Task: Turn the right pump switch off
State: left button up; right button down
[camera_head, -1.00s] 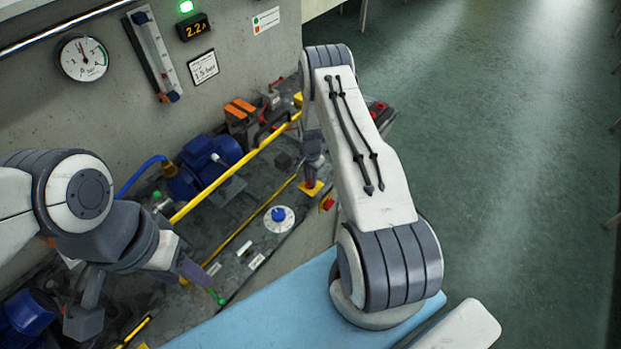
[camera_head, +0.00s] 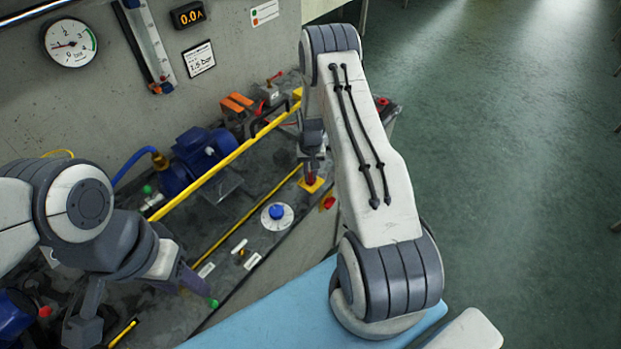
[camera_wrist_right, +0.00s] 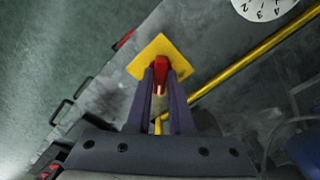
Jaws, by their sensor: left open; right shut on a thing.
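The right pump switch is a red handle (camera_wrist_right: 161,66) on a yellow square plate (camera_wrist_right: 150,48). In the head view its yellow plate (camera_head: 311,185) lies on the grey bench, right of the white dial. My right gripper (camera_wrist_right: 161,78) is shut on the red handle, with a finger on each side of it. In the head view the right gripper (camera_head: 312,160) comes down over the plate and hides part of the switch. My left gripper (camera_head: 145,297) is open above the bench at lower left, well apart from this switch. The ammeter (camera_head: 188,15) reads 0.0 A.
A yellow rail (camera_head: 222,165) runs along the bench in front of the blue pump motor (camera_head: 198,155). The white dial with a blue knob (camera_head: 277,213) stands between the arms. A pressure gauge (camera_head: 70,43) hangs on the wall. Green floor at right is clear.

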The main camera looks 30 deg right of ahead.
aim_at(310, 177)
jog(key=n+b, duration=0.2)
jog(key=n, duration=0.2)
jog(key=shift+f+n, duration=0.1)
jog(key=shift+n, duration=0.2)
jog(key=shift+n+b, duration=1.15)
jog(key=shift+n, duration=1.45)
jog(key=c, duration=0.8)
grip_release()
notch_tip(310, 177, up, 11)
jog(key=b, duration=0.2)
